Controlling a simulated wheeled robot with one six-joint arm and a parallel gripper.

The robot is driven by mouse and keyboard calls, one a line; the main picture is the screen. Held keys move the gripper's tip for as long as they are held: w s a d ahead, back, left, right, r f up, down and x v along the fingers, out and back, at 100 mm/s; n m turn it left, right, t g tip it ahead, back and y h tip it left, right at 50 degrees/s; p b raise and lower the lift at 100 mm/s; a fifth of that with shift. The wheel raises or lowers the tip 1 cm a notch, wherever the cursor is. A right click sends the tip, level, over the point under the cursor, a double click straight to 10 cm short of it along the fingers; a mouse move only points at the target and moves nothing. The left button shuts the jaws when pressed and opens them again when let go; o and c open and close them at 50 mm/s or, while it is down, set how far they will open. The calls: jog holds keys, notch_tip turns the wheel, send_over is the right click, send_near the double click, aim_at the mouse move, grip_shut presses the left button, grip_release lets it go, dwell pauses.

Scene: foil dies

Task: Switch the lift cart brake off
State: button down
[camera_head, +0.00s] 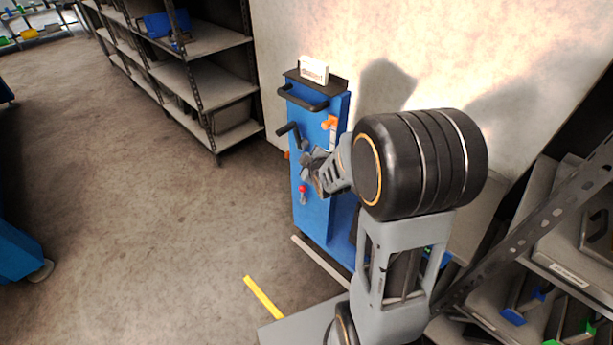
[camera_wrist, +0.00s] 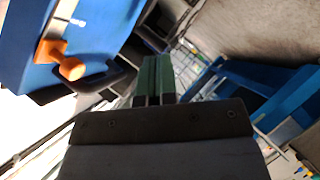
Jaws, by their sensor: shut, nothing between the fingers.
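The blue lift cart (camera_head: 311,211) stands upright against the pale wall. Its front panel carries an orange lever (camera_head: 329,123) on a white plate, a black crank handle (camera_head: 287,129) and a small red knob (camera_head: 302,189). Which control is the brake, I cannot tell. My gripper (camera_head: 309,168) is in front of the panel, below the orange lever and above the red knob. Its fingers are shut and empty, and it hides part of the panel. In the wrist view, the orange lever (camera_wrist: 64,60) is at upper left, apart from my shut fingers (camera_wrist: 154,80).
A black push handle (camera_head: 303,98) and a white box (camera_head: 314,70) are at the cart's top. Grey shelving (camera_head: 205,88) stands behind at left, another rack (camera_head: 540,240) at right. Open floor lies left of the cart, with a yellow strip (camera_head: 262,296).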

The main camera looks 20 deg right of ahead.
jog(key=s+a+r+m+g+p, duration=0.15)
jog(key=s+r+p, duration=0.3)
jog(key=r, duration=0.55)
jog(key=s+a+r+m+g+p, duration=0.1)
jog(key=s+r+m+g+p, duration=0.15)
jog(key=r+p, duration=0.55)
jog(key=s+a+r+m+g+p, duration=0.1)
jog(key=s+a+r+m+p, duration=0.1)
jog(key=s+r+p, duration=0.3)
jog(key=s+a+r+m+g+y+p, duration=0.1)
jog(key=s+a+r+m+g+p, duration=0.1)
jog(key=s+r, duration=0.7)
notch_tip(320, 180, up, 4)
jog(key=m+p, duration=0.1)
jog(key=p, duration=0.1)
jog(key=shift+s+f+m+p, duration=0.25)
jog(key=shift+s+m+p, duration=0.1)
jog(key=shift+s+m, duration=0.05)
